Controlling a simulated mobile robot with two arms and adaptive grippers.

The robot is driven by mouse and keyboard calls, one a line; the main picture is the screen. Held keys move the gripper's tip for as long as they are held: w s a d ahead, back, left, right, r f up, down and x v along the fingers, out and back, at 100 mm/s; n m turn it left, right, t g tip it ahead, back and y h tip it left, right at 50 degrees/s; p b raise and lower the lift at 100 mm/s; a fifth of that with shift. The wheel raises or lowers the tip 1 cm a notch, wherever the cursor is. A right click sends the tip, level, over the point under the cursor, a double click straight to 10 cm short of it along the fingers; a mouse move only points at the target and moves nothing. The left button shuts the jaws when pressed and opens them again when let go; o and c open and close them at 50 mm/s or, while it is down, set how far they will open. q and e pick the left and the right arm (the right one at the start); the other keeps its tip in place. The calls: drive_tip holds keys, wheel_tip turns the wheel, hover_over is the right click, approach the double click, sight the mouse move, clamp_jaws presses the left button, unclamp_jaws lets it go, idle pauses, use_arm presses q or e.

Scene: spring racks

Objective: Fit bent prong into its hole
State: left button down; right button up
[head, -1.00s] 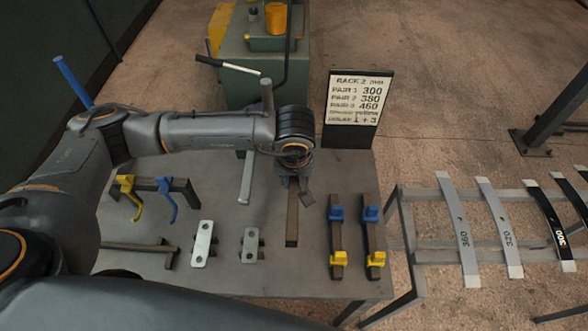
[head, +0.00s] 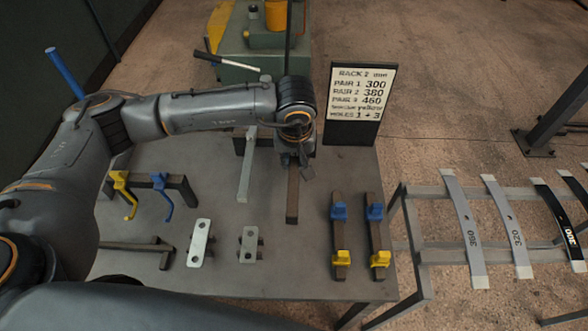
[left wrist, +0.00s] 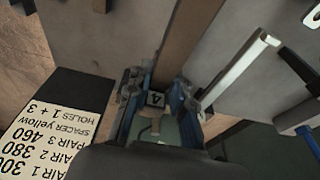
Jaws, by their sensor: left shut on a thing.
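My left gripper (head: 303,168) is at the back of the workbench (head: 215,275). It is shut on a brown bar (head: 292,195) that reaches from the fingers toward the front. In the left wrist view the brown bar (left wrist: 188,42) runs up from between the fingers (left wrist: 157,92), with a small tag marked 4 at its near end. A yellow bent prong (head: 125,194) and a blue bent prong (head: 162,196) hang on a dark stand at the left. I cannot make out a hole or a bent prong in the gripper. My right gripper is out of view.
A grey rod (head: 246,165) lies close left of the brown bar. Two dark racks (head: 340,228) with blue and yellow clips stand at the right, and two pale plates (head: 200,243) in front. A sign (head: 360,100) stands behind; a strip-bearing frame (head: 437,254) is beyond the bench's right edge.

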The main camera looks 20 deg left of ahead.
use_arm(q)
drive_tip(key=shift+w+a+b, duration=0.25)
drive_tip(key=shift+w+b, duration=0.3)
drive_tip(key=shift+w, duration=0.45)
drive_tip(key=shift+w+a+b, duration=0.2)
drive_tip(key=shift+w+b, duration=0.15)
drive_tip(key=shift+w, duration=0.25)
drive_tip(key=shift+w+a+b, duration=0.15)
drive_tip(key=shift+w+b, duration=0.2)
drive_tip(key=shift+w, duration=0.2)
drive_tip(key=shift+w+a+b, duration=0.25)
drive_tip(key=shift+w+b, duration=0.2)
drive_tip(key=shift+w, duration=0.3)
drive_tip(key=shift+w+a+b, duration=0.2)
drive_tip(key=shift+w+b, duration=0.2)
drive_tip(key=shift+w, duration=0.35)
drive_tip(key=shift+w+a+r+b, duration=0.15)
drive_tip(key=shift+w+b, duration=0.1)
drive_tip(key=shift+w, duration=0.3)
drive_tip(key=shift+w+a+b, duration=0.15)
drive_tip(key=shift+w+b, duration=0.05)
drive_tip(key=shift+w, duration=0.35)
drive_tip(key=shift+f+b, duration=0.7)
drive_tip(key=shift+b, duration=0.5)
drive_tip(key=shift+f+b, duration=2.05)
drive_tip(key=shift+f, duration=0.4)
